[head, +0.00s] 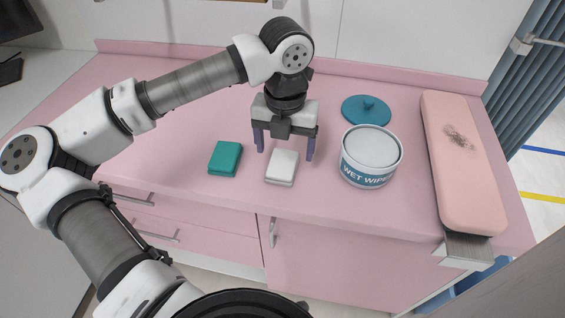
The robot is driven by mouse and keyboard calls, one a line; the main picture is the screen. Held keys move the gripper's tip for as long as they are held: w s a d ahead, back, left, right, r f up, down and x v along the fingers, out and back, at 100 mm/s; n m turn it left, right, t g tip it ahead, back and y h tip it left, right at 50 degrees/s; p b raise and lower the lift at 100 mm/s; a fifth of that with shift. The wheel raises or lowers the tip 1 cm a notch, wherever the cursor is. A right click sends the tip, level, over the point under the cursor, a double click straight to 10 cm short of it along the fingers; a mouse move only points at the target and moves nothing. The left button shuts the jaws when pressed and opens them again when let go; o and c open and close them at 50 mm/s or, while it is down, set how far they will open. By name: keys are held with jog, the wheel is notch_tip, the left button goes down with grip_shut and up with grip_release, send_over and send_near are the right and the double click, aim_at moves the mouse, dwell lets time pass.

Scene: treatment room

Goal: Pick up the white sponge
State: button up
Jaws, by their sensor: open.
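The white sponge (282,167) lies flat on the pink counter (190,120), near its front edge. My gripper (285,155) points down with its two fingers spread wide, one to the left and one to the right of the sponge in the picture. The jaws are open and hold nothing. The fingertips appear a little behind or above the sponge; the exact height and whether they touch the counter cannot be told from this one view. The sponge's top and front show clearly.
A teal sponge (225,158) lies left of the white one. An open wet wipes tub (370,158) stands close to the right, with its teal lid (366,110) behind it. A pink padded rest (462,165) is at the far right. The counter's left part is clear.

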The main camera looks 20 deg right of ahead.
aim_at(282, 162)
jog(key=shift+w+a+f+p, duration=0.1)
jog(key=shift+f+p, duration=0.2)
jog(key=shift+f, duration=0.8)
jog(key=shift+w+a+f+p, duration=0.1)
jog(key=shift+f+p, duration=0.2)
jog(key=shift+f, duration=0.8)
jog(key=c, duration=1.1)
jog(key=shift+r, duration=0.1)
notch_tip(282, 162, up, 20)
jog(key=b, duration=0.2)
jog(key=shift+s+b, duration=0.1)
jog(key=shift+b, duration=0.25)
